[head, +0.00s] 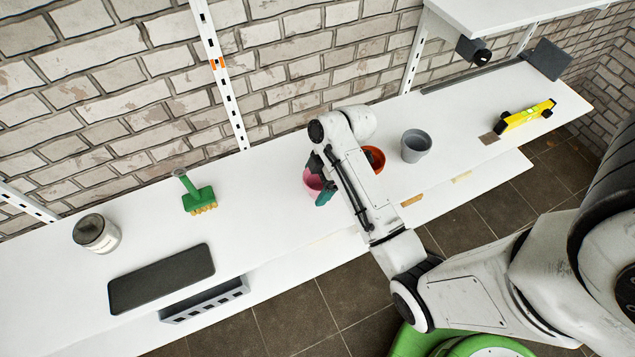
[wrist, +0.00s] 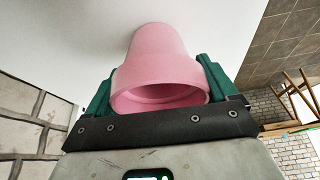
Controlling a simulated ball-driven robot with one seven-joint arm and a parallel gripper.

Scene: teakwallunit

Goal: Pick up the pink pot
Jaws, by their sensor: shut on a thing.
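The pink pot (head: 312,180) is at the middle of the white shelf in the head view, partly hidden by my arm. In the wrist view the pink pot (wrist: 160,68) fills the centre, with its open rim towards the camera. My gripper (wrist: 157,85) has its green fingers on both sides of the pot's rim, shut on it. In the head view my gripper (head: 321,185) is at the pot, mostly covered by my arm. I cannot tell whether the pot touches the shelf.
An orange pot (head: 376,158) is close on the right, with a grey pot (head: 415,146) beyond it. A green brush (head: 198,198), a dark tray (head: 162,278) and a jar (head: 96,233) are to the left. A yellow toy (head: 525,116) lies far right. A brick wall (head: 120,95) is behind.

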